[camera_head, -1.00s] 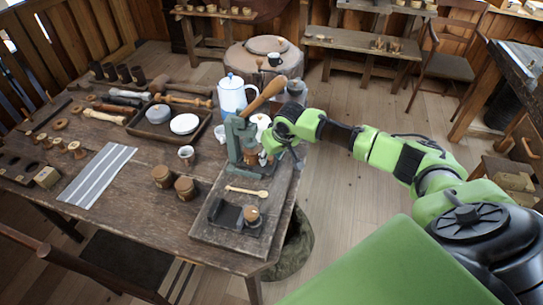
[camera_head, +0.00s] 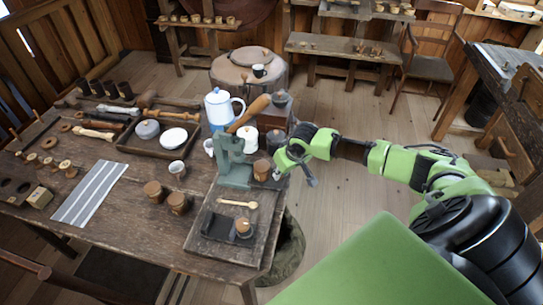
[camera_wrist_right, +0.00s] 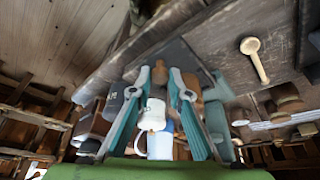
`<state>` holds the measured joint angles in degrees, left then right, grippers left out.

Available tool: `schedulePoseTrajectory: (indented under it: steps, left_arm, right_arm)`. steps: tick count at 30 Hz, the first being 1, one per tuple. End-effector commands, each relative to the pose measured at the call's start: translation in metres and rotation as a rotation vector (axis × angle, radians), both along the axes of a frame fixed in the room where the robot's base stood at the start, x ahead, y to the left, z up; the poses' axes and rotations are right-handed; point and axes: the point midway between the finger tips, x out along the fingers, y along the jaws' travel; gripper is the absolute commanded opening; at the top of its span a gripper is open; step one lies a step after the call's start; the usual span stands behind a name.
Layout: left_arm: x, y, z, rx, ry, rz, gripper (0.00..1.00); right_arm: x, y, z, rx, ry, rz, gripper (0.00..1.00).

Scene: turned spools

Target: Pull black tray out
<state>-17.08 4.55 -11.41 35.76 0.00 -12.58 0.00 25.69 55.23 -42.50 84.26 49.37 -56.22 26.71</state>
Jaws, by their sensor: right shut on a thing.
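A dark, flat black tray (camera_wrist_right: 196,62) lies across the tips of my right gripper (camera_wrist_right: 161,72) in the wrist view. A sliver of the tray (camera_head: 277,176) shows beside my right gripper (camera_head: 282,170) in the head view; the rest is hidden. A brown wooden cup (camera_head: 262,169) stands close to the fingertips, right of the green press (camera_head: 235,166). My right gripper is closed on the tray, though the exact contact is blurred. My left gripper is not in view.
A worn board (camera_head: 205,255) at the table's right end carries the press, a wooden spoon (camera_head: 238,204) and a small dark holder (camera_head: 217,228). A blue-white pot (camera_head: 220,108) and white jar (camera_head: 247,138) stand behind. Open floor (camera_head: 345,200) lies to the right.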

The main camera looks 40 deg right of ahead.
Motion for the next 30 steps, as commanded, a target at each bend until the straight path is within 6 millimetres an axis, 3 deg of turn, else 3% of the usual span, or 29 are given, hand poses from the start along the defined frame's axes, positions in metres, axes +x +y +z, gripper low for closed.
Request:
schedulePoseTrajectory:
  steps: [8,9,10,23,30]
  left_arm:
    - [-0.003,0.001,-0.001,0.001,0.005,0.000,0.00]
    - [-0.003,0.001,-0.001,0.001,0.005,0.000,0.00]
    - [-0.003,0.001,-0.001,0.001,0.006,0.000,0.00]
    - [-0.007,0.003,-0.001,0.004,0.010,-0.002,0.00]
    - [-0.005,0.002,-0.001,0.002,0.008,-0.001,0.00]
  right_arm:
    - [-0.001,0.000,-0.001,-0.001,0.001,0.001,0.00]
    - [-0.001,0.000,-0.001,0.000,0.001,0.001,0.25]
    - [-0.001,0.000,-0.001,0.000,0.001,0.001,0.33]
    - [-0.001,-0.001,0.004,0.000,-0.002,0.000,0.34]
    - [-0.017,-0.001,0.042,-0.003,-0.003,0.001,0.34]
